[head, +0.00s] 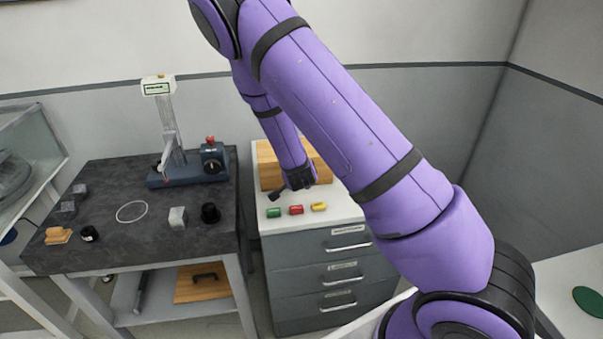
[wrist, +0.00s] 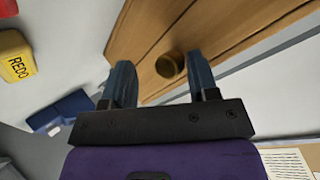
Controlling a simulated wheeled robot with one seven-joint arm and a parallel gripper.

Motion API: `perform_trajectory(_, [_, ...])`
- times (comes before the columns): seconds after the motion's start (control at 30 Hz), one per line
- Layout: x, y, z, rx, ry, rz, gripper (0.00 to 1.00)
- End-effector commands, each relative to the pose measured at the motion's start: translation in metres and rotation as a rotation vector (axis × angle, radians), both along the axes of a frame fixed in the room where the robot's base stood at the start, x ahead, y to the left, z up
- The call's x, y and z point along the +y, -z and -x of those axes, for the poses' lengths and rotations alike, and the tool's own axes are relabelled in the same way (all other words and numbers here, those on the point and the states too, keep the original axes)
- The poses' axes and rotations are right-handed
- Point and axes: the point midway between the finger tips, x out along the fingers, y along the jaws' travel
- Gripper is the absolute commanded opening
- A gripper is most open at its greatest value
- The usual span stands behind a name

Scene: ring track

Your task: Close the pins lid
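A wooden box (head: 267,172) stands on top of the grey drawer cabinet, partly hidden behind my arm. In the wrist view its wooden front (wrist: 150,32) fills the upper middle, with a round brass knob (wrist: 169,65) on it. My gripper (wrist: 160,70) is open, its two fingers apart with the knob appearing between them, nearer the right finger. I cannot tell whether a finger touches the knob or how the lid stands. In the head view my gripper (head: 276,191) is small and dark in front of the box. No pins are visible.
Green (head: 273,212), red (head: 296,210) and yellow (head: 319,206) blocks lie on the cabinet top (head: 345,208) in front of the box. A dark workbench (head: 150,240) with a measuring stand (head: 170,140) and small parts is at left. A paper (wrist: 287,163) shows at lower right in the wrist view.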

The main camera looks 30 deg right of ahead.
Motion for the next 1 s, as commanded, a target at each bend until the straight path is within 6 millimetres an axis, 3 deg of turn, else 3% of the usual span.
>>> perform_trajectory(0.03, [0.012,0.002,0.009,0.02,-0.021,-0.003,0.52])
perform_trajectory(0.5, [0.034,-0.051,0.066,-0.003,-0.005,-0.002,0.52])
perform_trajectory(1.0, [0.038,-0.062,0.078,-0.007,-0.001,-0.001,0.52])
